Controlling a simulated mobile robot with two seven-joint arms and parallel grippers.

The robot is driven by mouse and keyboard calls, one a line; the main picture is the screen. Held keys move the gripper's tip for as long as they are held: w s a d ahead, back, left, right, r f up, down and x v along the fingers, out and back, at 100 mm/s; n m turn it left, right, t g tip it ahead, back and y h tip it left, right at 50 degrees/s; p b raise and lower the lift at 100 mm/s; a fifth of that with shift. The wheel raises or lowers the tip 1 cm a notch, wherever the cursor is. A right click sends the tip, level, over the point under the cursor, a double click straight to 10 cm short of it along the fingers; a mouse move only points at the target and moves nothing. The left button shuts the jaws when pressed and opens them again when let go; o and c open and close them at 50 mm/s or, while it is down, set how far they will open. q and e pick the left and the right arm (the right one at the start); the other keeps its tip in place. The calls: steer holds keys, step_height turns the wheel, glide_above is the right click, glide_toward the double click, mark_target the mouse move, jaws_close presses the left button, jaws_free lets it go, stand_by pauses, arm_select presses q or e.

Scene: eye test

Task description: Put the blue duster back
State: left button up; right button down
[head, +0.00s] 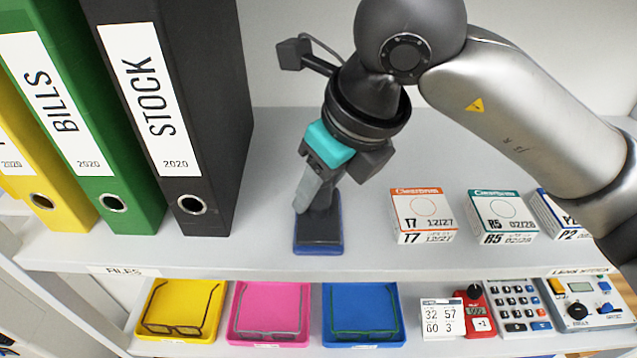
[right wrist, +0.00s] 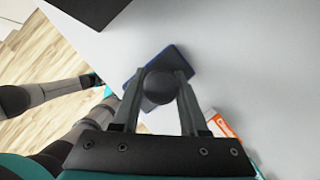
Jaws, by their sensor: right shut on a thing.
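The blue duster (head: 319,236) is a dark block with a blue layer along its bottom edge. It is on the upper shelf near the front edge, between the black binder and the orange-striped box; I cannot tell whether it rests fully on the shelf. My right gripper (head: 318,203) comes down from above and is shut on its handle. In the right wrist view, the two fingers (right wrist: 160,84) hold a round dark knob above the duster (right wrist: 164,60). The knob hides part of the duster. My left gripper is not in view.
Upper shelf (head: 270,180): a black STOCK binder (head: 205,90) with other binders left, small boxes (head: 421,212) right. A FILES label (head: 122,271) is on the front edge. Below are yellow, pink and blue trays (head: 395,290) with glasses, a calculator (head: 518,305) and small devices.

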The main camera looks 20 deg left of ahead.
mark_target(330, 220)
steer(key=shift+c, duration=2.2)
jaws_free()
steer(key=shift+r+p, duration=0.2)
steer(key=shift+p, duration=0.2)
steer(key=b+v, duration=0.1)
steer(key=v, duration=0.4)
steer(key=s+d+b, duration=0.2)
steer(key=s+d, duration=0.4)
steer(key=d, duration=0.4)
steer(key=shift+d, duration=0.25)
steer(key=shift+f, duration=0.1)
